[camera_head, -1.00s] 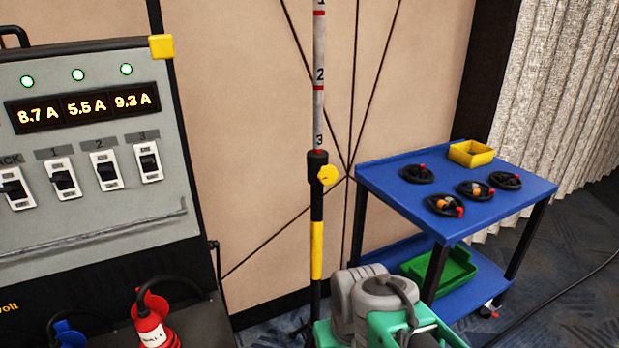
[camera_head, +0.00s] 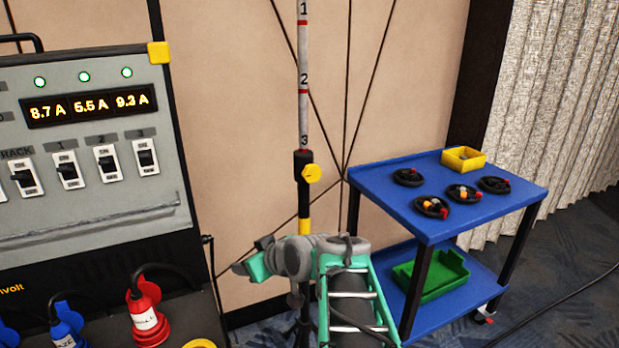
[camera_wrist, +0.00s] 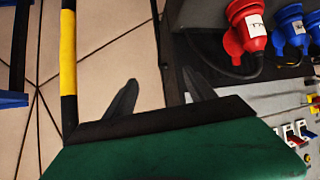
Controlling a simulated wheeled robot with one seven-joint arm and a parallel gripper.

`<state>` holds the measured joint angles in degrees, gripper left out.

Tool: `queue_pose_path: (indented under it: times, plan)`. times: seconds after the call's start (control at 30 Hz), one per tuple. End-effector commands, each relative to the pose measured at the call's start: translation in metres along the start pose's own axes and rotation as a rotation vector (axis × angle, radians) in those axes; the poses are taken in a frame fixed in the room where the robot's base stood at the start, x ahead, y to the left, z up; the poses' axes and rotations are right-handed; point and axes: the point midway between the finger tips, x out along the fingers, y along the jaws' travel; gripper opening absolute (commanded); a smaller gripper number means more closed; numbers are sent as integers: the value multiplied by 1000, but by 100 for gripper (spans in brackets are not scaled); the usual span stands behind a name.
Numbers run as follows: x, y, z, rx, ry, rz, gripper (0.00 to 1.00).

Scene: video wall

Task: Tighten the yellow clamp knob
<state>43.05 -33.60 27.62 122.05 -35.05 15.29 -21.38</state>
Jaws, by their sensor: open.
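The yellow clamp knob (camera_head: 312,174) sticks out from the right side of a black collar (camera_head: 303,160) on an upright pole marked with numbers (camera_head: 303,110). The knob is in plain sight in the head view and out of the wrist view. My gripper (camera_wrist: 160,90) is open, with nothing between its two dark fingers in the wrist view. The pole's yellow band (camera_wrist: 68,55) is left of the fingers there and apart from them. In the head view my arm rises in front of the lower pole, its end turned left and below the knob; the fingers are hard to make out.
A power cabinet (camera_head: 90,215) stands at left, with red (camera_head: 148,315) and blue (camera_head: 66,325) plugs low on its front. A blue cart (camera_head: 480,215) with coiled cables and a yellow bin (camera_head: 463,158) stands at right. Open room surrounds the knob.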

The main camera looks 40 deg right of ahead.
Motion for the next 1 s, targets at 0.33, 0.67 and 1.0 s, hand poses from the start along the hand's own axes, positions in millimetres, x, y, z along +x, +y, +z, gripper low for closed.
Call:
queue_pose_path:
  times: [0.33, 0.67, 1.0]
  plan:
    - [-119, 178, -66, -98, 547, 355, 64]
    - [-89, 196, -95, -105, 570, 365, 64]
    - [-65, 207, -111, -104, 569, 371, 64]
